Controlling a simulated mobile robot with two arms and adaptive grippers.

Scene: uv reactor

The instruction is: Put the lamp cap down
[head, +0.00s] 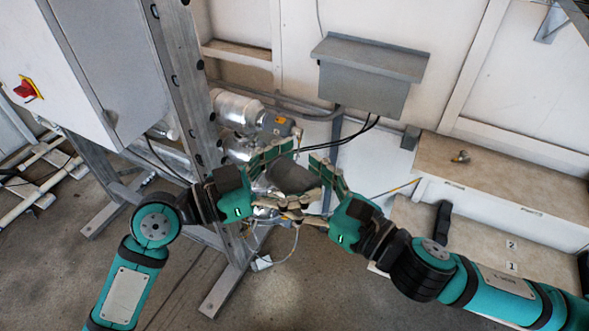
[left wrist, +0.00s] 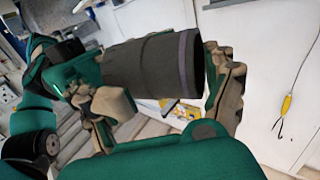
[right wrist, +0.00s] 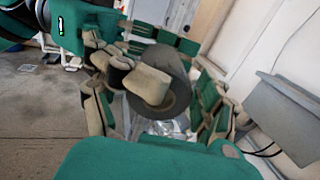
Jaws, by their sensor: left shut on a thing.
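The lamp cap (head: 291,177) is a dark grey cylinder held in the air in front of the reactor's metal tubes. My left gripper (head: 284,181) is shut on it, with its fingers along both sides. In the left wrist view the cap (left wrist: 155,72) lies across between the fingers, its dark open end to the right. My right gripper (head: 319,190) is close by on the cap's right side. In the right wrist view its fingers are apart, and the cap (right wrist: 172,98) shows beyond and between them, partly hidden by my left fingers. I cannot tell whether the right fingers touch it.
Silver reactor tubes (head: 238,108) and a metal post (head: 190,75) stand close behind and left. A grey box (head: 362,85) hangs on the wall. At right, a brown-topped bench (head: 510,185) carries a small brass part (head: 460,157); a lower step (head: 480,248) shows labels 1 and 2.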

